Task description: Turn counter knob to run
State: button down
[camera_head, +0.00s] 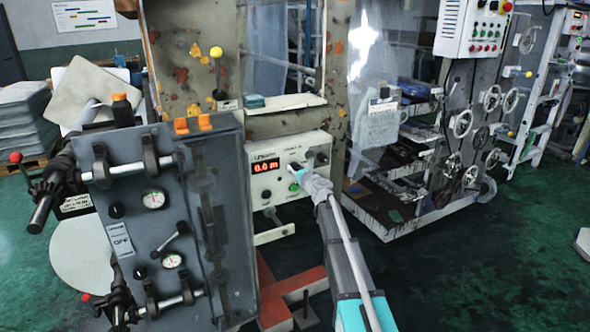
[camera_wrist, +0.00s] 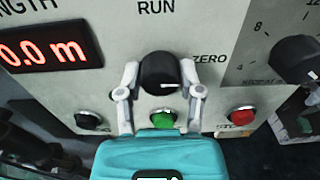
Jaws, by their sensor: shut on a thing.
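The counter panel (camera_head: 262,150) has a red display (camera_head: 267,166) reading 0.0 m. The display also shows in the wrist view (camera_wrist: 45,53). The round black counter knob (camera_wrist: 160,70) sits below the printed word RUN (camera_wrist: 156,6), with ZERO (camera_wrist: 209,58) to its right. A short pale mark shows low on the knob's face; I cannot tell for sure which label it points to. My gripper (camera_wrist: 160,76) is shut on the knob, one grey finger on each side. In the head view my gripper (camera_head: 302,172) is at the panel and covers the knob.
Below the knob are a black button (camera_wrist: 88,120), a green button (camera_wrist: 165,120) and a red button (camera_wrist: 241,114). Another black knob with a numbered scale (camera_wrist: 295,60) is at the right. A grey gauge panel (camera_head: 150,225) stands left of the counter. Green floor is open at the right.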

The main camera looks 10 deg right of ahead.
jog(key=shift+n, duration=0.4)
jog(key=n, duration=0.8)
jog(key=shift+n, duration=0.4)
jog(key=n, duration=0.4)
jog(key=shift+r+n, duration=0.1)
jog(key=shift+n, duration=2.1)
jog(key=shift+c, duration=1.3)
grip_release()
jog(key=shift+s+d, duration=0.15)
